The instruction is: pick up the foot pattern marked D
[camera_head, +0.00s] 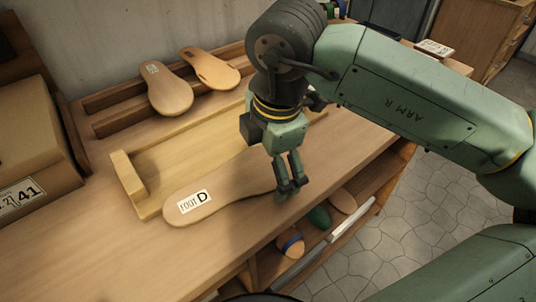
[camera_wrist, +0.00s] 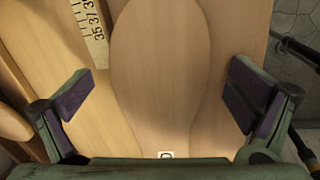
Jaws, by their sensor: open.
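The foot pattern marked D (camera_head: 235,182) is a flat, tan sole shape lying on the wooden bench, partly over a pale wooden board. Its white "FOOT D" label (camera_head: 195,201) faces up at its left end. My gripper (camera_head: 285,190) is at the pattern's right end, fingers pointing down, and hides part of it. In the wrist view my gripper (camera_wrist: 162,92) is open, with one finger on either side of the pattern (camera_wrist: 160,60). I see no finger clearly touching it. Only part of the label (camera_wrist: 166,155) shows at the bottom.
Two other sole shapes, one greyish-tan (camera_head: 168,92) and one orange-tan (camera_head: 211,72), rest on a wooden rack behind. The pale board has a raised end block (camera_head: 129,176). A cardboard box (camera_head: 35,150) stands left. Several items lie on a shelf below. The front-left bench top is clear.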

